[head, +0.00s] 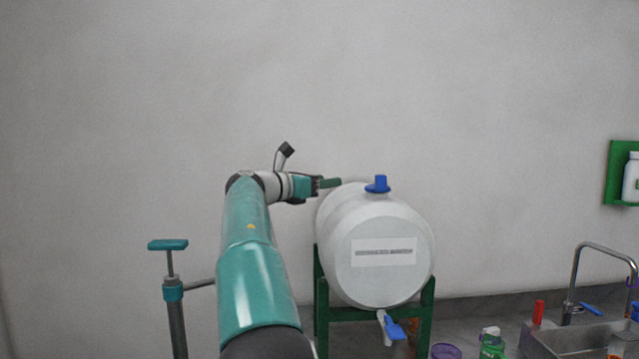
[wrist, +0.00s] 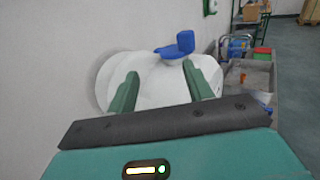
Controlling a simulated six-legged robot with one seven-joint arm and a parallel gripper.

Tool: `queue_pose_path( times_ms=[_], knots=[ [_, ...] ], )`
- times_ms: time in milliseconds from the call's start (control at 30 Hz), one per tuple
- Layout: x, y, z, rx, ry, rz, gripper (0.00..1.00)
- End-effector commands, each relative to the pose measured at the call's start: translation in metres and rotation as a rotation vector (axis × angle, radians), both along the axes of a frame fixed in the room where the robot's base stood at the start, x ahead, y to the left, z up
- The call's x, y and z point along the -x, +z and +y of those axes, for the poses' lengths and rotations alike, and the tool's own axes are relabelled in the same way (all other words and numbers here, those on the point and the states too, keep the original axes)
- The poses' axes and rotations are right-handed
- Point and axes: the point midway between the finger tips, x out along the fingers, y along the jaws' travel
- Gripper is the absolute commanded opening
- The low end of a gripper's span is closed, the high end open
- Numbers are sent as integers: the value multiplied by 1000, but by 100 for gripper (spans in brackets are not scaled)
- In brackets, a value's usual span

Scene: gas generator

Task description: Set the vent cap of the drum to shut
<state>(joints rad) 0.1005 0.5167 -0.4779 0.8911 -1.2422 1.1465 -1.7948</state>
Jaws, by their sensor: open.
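The white drum (head: 345,240) lies on its side on a green stand (head: 360,313), with a label on its front end. Its blue vent cap (head: 377,184) sits on top, with a raised tab. In the wrist view the vent cap (wrist: 176,48) is ahead, beyond the fingertips, its tab standing up at the right side. My gripper (head: 335,182) is beside the drum's top, left of the cap and apart from it. In the wrist view my gripper (wrist: 160,78) is open and empty, its two green fingers spread over the white drum (wrist: 155,88).
A blue-handled tap (head: 392,328) is low on the drum's front. A teal-handled pump (head: 170,265) stands at left. A sink with a curved faucet (head: 575,275) and several small items are at right. A green wall shelf (head: 615,175) holds a white bottle. The wall is close behind the drum.

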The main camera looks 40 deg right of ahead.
Motion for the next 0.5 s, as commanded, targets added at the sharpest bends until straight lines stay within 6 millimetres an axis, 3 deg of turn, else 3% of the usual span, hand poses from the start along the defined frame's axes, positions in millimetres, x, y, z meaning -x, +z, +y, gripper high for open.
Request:
queue_pose_path(
  times_ms=[267, 500],
  knots=[
    [-3, -2, 9, -1, 4, 3, 51],
    [-5, -2, 51, -1, 6, 4, 51]
  ],
)
